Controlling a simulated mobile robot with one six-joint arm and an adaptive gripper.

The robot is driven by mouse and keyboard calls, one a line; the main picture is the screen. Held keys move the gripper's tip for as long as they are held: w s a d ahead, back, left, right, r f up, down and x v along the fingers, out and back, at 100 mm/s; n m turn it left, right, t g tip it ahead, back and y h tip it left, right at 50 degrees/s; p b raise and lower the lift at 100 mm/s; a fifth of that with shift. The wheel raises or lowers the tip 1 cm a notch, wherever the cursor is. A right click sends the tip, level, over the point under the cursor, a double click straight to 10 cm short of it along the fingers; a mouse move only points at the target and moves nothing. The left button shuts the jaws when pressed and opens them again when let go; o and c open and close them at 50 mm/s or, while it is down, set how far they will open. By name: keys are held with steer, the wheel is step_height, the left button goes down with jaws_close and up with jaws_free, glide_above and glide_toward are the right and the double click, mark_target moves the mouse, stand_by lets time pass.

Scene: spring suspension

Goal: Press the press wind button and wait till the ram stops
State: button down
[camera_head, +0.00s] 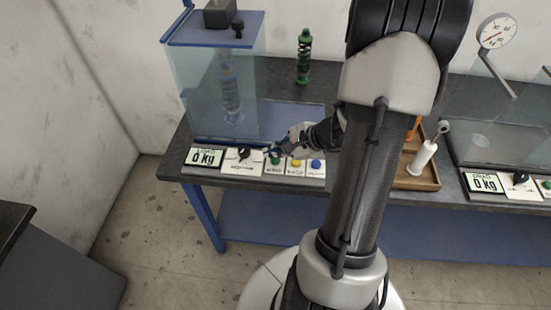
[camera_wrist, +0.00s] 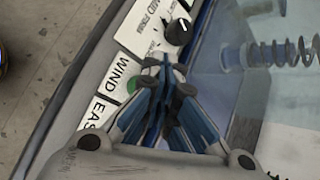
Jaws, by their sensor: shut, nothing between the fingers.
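The press wind button is a green button (camera_wrist: 134,84) beside the label "WIND" in the wrist view, partly hidden by my fingers. In the head view the green button (camera_head: 276,160) sits on the left press's front panel (camera_head: 233,169). My gripper (camera_head: 270,151) is shut and empty just over the panel, close to the button. In the wrist view its fingertips (camera_wrist: 165,70) lie beside the green button; I cannot tell whether they touch it. The left press (camera_head: 213,42) has a blue top and clear walls, with a spring strut (camera_head: 230,90) inside. Its display (camera_head: 206,157) reads 0 kg.
A black knob (camera_head: 243,152) is left of the buttons; yellow (camera_head: 295,163) and blue (camera_head: 316,164) buttons are right. A green spring strut (camera_head: 304,57) stands behind on the bench. A wooden tray (camera_head: 419,185) and a second station with display (camera_head: 483,183) are farther right.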

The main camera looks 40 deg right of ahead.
steer(key=shift+f, duration=0.2)
stand_by(0.6)
steer(key=shift+f+b, duration=0.3)
steer(key=shift+b, duration=0.35)
